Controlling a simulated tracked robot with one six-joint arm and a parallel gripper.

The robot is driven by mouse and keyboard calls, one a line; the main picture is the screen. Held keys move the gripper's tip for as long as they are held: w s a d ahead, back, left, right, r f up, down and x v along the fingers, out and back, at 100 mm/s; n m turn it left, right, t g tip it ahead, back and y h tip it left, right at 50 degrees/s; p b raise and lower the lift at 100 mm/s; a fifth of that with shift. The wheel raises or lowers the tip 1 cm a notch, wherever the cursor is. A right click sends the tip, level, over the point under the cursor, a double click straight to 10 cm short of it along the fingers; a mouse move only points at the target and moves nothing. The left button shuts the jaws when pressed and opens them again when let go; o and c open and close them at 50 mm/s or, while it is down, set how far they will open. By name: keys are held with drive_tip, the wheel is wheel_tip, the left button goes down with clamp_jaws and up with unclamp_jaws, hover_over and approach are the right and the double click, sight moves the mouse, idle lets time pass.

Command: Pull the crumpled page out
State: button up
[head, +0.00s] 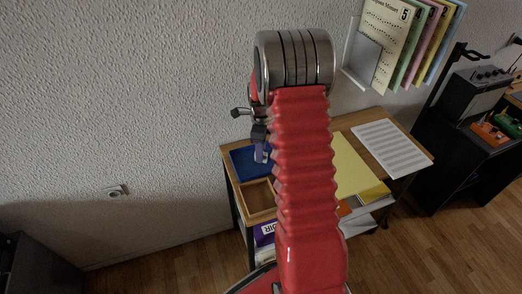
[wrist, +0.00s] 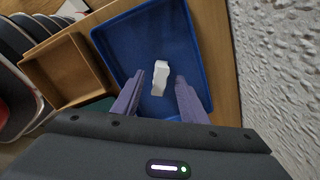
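A small white crumpled piece (wrist: 160,79), which looks like the crumpled page, lies in a shallow blue tray (wrist: 119,37). In the head view the blue tray (head: 243,163) is on the left end of a wooden table; the white piece cannot be made out there. My gripper (wrist: 161,93) is open above the tray in the wrist view, its two purple-grey fingers apart with the white piece between and just beyond their tips. I cannot tell whether they touch it. In the head view my gripper (head: 262,153) is partly hidden by my red arm.
A wooden open box (head: 258,197) sits in front of the blue tray. A yellow sheet (head: 352,165) and sheet music (head: 392,146) lie to the right on the table. A textured wall (wrist: 279,70) is close beside the tray. A rack of music booklets (head: 391,40) hangs above.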

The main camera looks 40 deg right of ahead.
drive_tip(key=shift+r, duration=0.15)
drive_tip(key=shift+r, duration=2.35)
drive_tip(key=shift+r, duration=0.1)
wheel_tip(320, 180, up, 14)
drive_tip(key=shift+f, duration=0.25)
